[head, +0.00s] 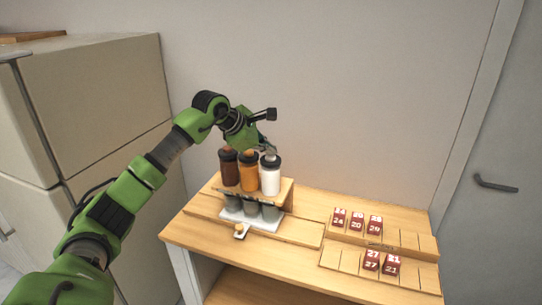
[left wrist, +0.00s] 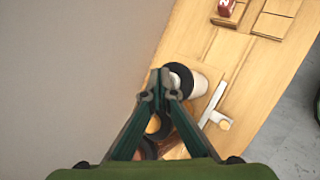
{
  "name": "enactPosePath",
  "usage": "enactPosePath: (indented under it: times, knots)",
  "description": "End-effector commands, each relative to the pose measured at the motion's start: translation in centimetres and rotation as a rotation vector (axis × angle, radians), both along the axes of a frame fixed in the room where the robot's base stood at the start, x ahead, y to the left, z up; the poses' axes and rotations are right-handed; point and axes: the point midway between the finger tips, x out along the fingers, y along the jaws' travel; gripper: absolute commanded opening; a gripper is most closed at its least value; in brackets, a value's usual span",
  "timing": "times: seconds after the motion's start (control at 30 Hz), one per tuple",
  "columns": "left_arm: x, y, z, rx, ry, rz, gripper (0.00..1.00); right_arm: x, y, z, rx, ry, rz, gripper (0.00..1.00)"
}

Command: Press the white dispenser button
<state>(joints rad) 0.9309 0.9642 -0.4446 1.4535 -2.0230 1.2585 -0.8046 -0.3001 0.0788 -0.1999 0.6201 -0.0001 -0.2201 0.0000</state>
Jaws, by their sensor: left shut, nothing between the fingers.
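The white dispenser (head: 270,178) has a black cap and a light button (head: 269,153) on top. It stands at the right end of a row of dispensers, beside an orange one (head: 249,175) and a brown one (head: 230,172). My left gripper (head: 268,143) is shut and empty, just above the white dispenser's top. In the left wrist view its fingertips (left wrist: 163,78) overlap the left edge of the black cap of the white dispenser (left wrist: 197,86) and partly hide its top. I cannot tell whether they touch it. My right gripper is not in view.
The dispensers sit in a wooden stand (head: 286,190) above grey cups and a white tray (head: 232,215) with a small wooden knob (head: 239,227). Red numbered blocks (head: 357,221) lie in wooden slots at the right. A wall is behind; a cabinet (head: 90,100) is at left.

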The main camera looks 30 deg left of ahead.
Motion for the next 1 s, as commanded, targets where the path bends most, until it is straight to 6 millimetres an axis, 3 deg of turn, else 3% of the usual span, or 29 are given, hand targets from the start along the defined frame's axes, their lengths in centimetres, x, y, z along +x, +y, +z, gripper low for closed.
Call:
enactPosePath:
  times: [0.83, 1.0]
  knots:
    - [0.0, 0.1, 1.4, 0.0, 0.001, 0.0, 0.0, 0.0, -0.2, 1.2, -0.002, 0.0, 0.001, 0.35]
    - [0.0, 0.1, 2.4, 0.001, 0.001, 0.001, 0.0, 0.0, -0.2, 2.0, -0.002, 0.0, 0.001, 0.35]
